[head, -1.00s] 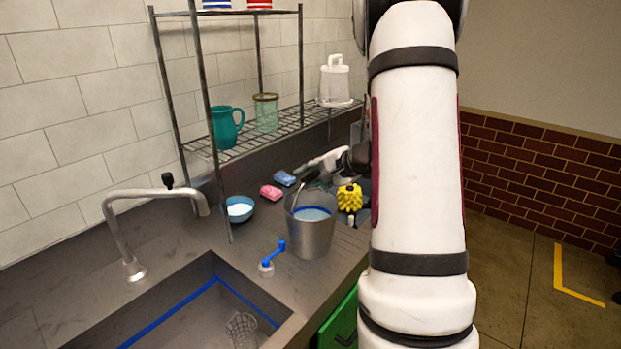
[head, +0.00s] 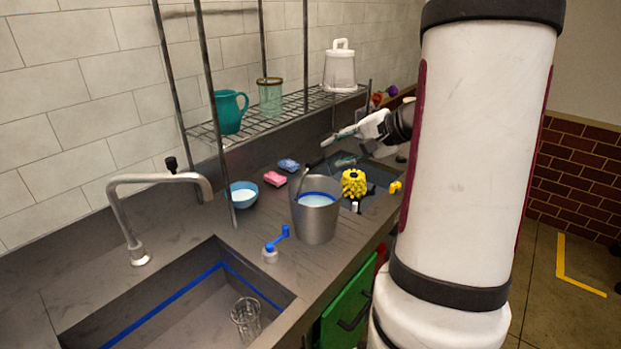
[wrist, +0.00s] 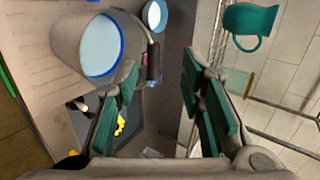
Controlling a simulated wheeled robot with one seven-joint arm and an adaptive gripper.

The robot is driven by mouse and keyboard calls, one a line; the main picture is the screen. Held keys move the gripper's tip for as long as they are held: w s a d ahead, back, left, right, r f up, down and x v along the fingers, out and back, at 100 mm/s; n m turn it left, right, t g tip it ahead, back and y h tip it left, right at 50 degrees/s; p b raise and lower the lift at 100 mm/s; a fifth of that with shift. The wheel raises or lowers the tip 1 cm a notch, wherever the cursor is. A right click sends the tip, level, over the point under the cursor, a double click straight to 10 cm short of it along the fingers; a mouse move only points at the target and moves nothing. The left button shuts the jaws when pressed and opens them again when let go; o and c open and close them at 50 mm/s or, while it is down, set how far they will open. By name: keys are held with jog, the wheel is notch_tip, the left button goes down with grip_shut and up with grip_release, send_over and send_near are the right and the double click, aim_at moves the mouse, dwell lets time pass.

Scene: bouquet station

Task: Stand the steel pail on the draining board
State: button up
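The steel pail (head: 316,224) stands upright on the counter, with pale blue contents and a blue line inside its rim. Its bail handle is raised, with a dark grip. The ridged draining board (wrist: 38,68) shows beside the pail in the wrist view; I cannot tell whether the pail's base rests on the ridges. My gripper (head: 345,133) is behind and above the pail, apart from it. In the wrist view my gripper (wrist: 160,68) is open and empty, with the pail (wrist: 68,42) beyond the left finger and the handle grip ahead, between the finger directions.
A blue bowl (head: 243,195), pink sponge (head: 275,178) and yellow knobbly object (head: 354,183) are near. The wire rack (head: 262,122) stands behind.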

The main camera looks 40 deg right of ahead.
jog(key=s+a+r+n+g+y, duration=0.15)
jog(key=a+n, duration=0.25)
jog(key=a, duration=0.7)
jog(key=s+a+r+n+g+y, duration=0.1)
jog(key=a+r+n+g, duration=0.2)
jog(key=a, duration=0.8)
jog(key=s+a+r+n+h, duration=0.1)
jog(key=s+a+n+h, duration=0.3)
jog(key=s+a+n, duration=0.4)
jog(key=shift+s+a+n+g, duration=0.3)
jog(key=shift+s+a+g, duration=0.2)
jog(key=shift+s, duration=1.7)
jog(key=shift+h, duration=0.25)
